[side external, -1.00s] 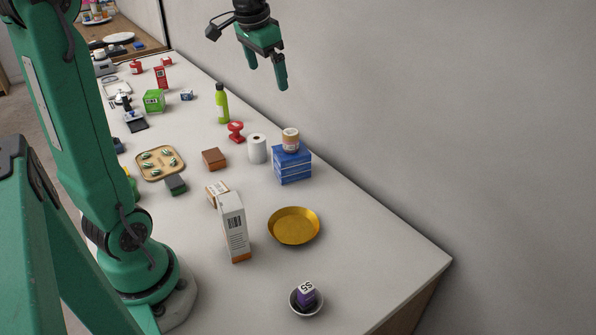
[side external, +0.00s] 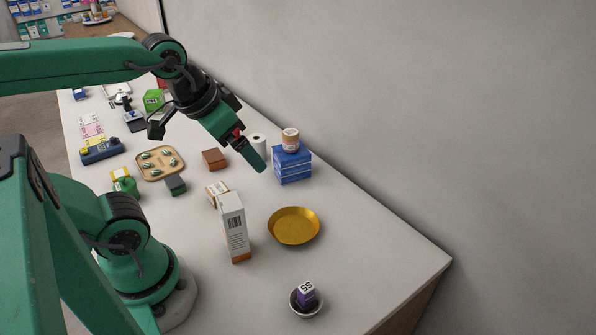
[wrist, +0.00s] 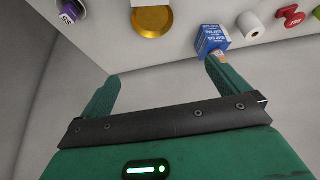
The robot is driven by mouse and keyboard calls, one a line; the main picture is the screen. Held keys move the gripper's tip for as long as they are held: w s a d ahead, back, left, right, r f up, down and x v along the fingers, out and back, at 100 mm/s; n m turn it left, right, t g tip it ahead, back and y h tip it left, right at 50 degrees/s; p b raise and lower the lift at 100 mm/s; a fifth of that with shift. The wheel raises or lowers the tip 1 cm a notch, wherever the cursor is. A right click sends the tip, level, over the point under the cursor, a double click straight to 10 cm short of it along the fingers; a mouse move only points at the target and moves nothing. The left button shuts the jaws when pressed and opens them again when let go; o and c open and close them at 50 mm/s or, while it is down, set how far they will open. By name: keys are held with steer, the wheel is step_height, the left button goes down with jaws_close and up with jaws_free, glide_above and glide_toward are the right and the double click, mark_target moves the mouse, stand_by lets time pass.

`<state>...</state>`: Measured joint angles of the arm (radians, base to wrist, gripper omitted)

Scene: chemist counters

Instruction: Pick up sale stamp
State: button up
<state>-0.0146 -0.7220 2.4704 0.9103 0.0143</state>
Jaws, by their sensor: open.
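A red stamp-shaped object with a knob handle, which looks like the sale stamp, shows at the top right of the wrist view (wrist: 291,14). In the side view it is mostly hidden behind my gripper, with only a bit of red (side external: 239,132) showing. My gripper (side external: 258,165) is above the counter, tilted, in front of the white roll and left of the blue boxes. In the wrist view its two fingers (wrist: 160,80) are spread apart with nothing between them. The red object lies outside the fingers, to their upper right.
Blue boxes (side external: 293,165) with a jar (side external: 290,139) on top and a white roll (side external: 259,143) stand close to the gripper. A brown box (side external: 214,159), a tall white carton (side external: 234,227) and a gold dish (side external: 294,226) are nearer. The wall borders the counter on the right.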

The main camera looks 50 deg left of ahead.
steer(key=shift+s+d+f, duration=0.15)
steer(key=shift+s+f, duration=0.15)
steer(key=c, duration=0.4)
